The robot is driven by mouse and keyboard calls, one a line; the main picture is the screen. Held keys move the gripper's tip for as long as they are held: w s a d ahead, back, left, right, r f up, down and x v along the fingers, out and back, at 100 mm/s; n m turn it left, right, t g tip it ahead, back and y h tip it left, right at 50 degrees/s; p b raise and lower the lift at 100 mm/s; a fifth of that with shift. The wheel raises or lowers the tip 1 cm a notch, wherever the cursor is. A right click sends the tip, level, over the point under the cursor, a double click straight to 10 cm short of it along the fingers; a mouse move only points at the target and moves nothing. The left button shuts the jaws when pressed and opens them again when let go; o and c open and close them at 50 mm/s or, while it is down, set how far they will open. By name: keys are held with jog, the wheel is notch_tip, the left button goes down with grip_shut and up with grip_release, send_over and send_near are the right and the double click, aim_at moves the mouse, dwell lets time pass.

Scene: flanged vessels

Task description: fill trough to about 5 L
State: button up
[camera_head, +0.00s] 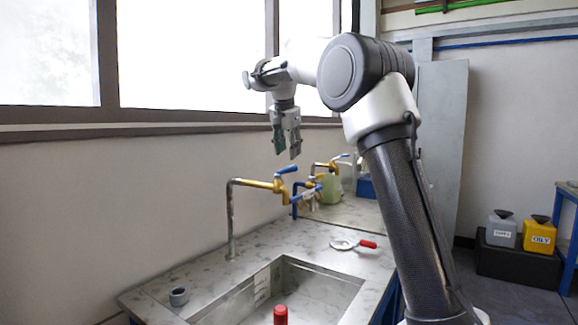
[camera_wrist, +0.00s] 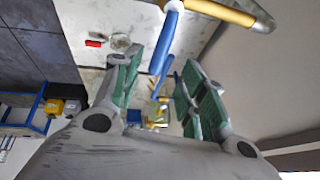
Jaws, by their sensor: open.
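The steel trough (camera_head: 345,292) is sunk in a grey speckled counter; marks show on its left inner wall, but I cannot tell a water level. A metal pipe (camera_head: 231,220) rises from the counter and bends to a brass valve (camera_head: 262,184) with a blue handle (camera_head: 287,170). My gripper (camera_head: 290,154) is open and empty, above the valve and a little apart from it. In the wrist view, the blue handle (camera_wrist: 165,45) and brass piping (camera_wrist: 222,12) lie beyond my gripper (camera_wrist: 162,62). A red object (camera_head: 280,315) stands at the trough's near edge, partly cut off.
A red-handled metal piece (camera_head: 366,244) lies on the counter behind the trough. A small grey cup (camera_head: 178,296) stands at the left. Another brass tap (camera_head: 322,167) and a pale green container (camera_head: 330,188) are farther back. Grey and yellow canisters (camera_head: 538,236) stand on a black box at right.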

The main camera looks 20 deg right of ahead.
aim_at(287, 171)
jog(key=x, duration=0.6)
jog(key=shift+d+f, duration=0.1)
jog(key=shift+f, duration=0.15)
grip_shut()
